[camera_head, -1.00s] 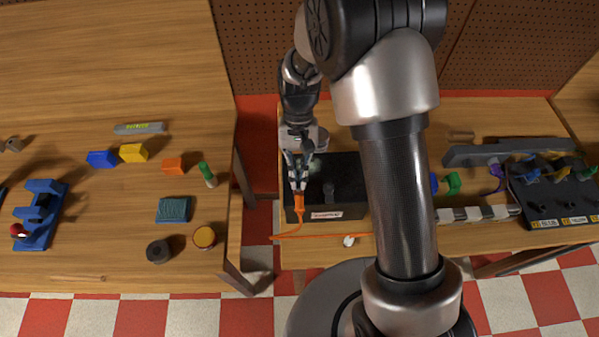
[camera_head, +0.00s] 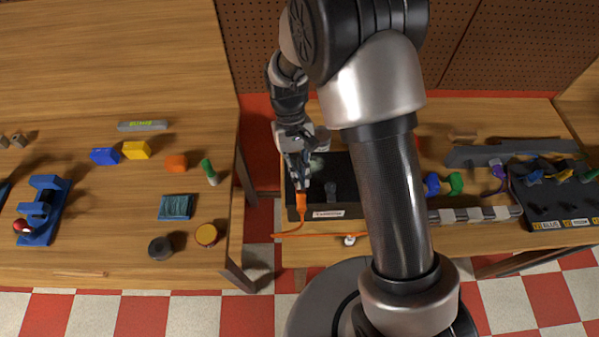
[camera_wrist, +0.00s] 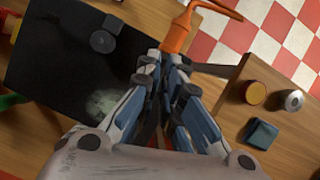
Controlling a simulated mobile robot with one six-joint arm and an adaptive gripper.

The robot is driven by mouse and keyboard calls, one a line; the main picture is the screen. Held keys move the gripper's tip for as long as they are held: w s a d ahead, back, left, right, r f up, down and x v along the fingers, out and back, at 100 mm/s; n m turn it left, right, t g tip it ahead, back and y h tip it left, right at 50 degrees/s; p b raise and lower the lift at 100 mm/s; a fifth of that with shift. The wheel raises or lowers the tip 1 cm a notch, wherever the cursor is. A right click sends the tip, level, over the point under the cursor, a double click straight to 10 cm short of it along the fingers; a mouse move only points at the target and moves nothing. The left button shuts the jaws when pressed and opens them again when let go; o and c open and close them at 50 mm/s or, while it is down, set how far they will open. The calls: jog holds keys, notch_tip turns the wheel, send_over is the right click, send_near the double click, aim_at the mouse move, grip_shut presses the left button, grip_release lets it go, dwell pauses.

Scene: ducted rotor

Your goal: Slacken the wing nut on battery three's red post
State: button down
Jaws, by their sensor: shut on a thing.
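My gripper (camera_head: 301,186) is shut on an orange plug-like piece (camera_head: 302,201) at the left front of a black box (camera_head: 345,172) on the right-hand bench. In the wrist view the gripper's fingertips (camera_wrist: 173,62) meet at the orange piece (camera_wrist: 179,32), which has a thin orange cable at its end. The black box (camera_wrist: 45,65) lies beside the fingers there and has a round dark knob (camera_wrist: 103,40) on top. I cannot make out a wing nut, a red post or a battery numbered three. My arm hides part of the bench.
A black rack (camera_head: 555,205) with labels and coloured clips stands at the right. A grey bar (camera_head: 500,154) lies behind it. The left bench (camera_head: 120,240) holds coloured blocks, a blue stand (camera_head: 43,210) and round pieces. A gap separates the benches.

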jog(key=shift+s+f, duration=0.1)
jog(key=shift+f, duration=0.05)
jog(key=c, duration=1.8)
grip_release()
jog(key=shift+o, duration=0.2)
jog(key=v, duration=1.2)
jog(key=shift+w, duration=0.2)
